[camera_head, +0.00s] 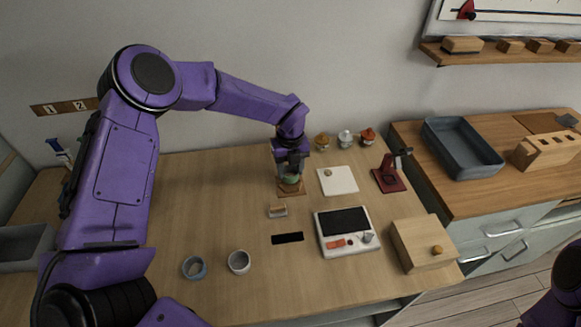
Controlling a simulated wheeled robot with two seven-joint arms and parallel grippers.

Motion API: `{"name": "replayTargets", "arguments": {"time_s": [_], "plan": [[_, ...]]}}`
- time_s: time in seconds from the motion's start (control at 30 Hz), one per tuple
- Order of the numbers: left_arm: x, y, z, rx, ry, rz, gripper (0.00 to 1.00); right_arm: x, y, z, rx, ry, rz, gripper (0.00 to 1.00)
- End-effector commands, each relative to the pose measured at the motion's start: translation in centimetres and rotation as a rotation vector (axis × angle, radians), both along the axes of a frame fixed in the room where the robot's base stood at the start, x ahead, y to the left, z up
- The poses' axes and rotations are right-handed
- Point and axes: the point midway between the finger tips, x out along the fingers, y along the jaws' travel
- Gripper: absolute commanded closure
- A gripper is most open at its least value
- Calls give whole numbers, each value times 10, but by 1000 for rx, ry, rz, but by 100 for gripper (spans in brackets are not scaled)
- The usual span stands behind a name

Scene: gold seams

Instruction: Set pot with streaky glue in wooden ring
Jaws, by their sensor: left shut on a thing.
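My left gripper (291,173) points down at the back middle of the table and is shut on a small green pot (291,180). The fingers hide much of the pot, and glue streaks are too small to make out. A brown wooden piece (283,191), perhaps the wooden ring, lies right under the pot. I cannot tell whether the pot touches it or hangs just above. A blue-grey cup (194,268) and a pale grey cup (239,262) stand at the front left. My right gripper is not in view; only part of that arm shows at the lower right.
A white square pad (338,181) and a red stand (390,177) are right of the gripper. Several small jars (345,139) stand behind. A white tray (328,247), a wooden box (423,243) and a small block (277,211) are nearer. The table's left part is clear.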

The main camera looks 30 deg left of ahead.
Motion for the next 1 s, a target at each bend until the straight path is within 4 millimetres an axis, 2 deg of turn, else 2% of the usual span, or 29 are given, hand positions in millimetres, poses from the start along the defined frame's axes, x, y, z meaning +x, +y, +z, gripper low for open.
{"name": "replayTargets", "arguments": {"time_s": [1.0], "plan": [[0,0,-6,-1,1,0,78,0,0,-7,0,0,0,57]]}}
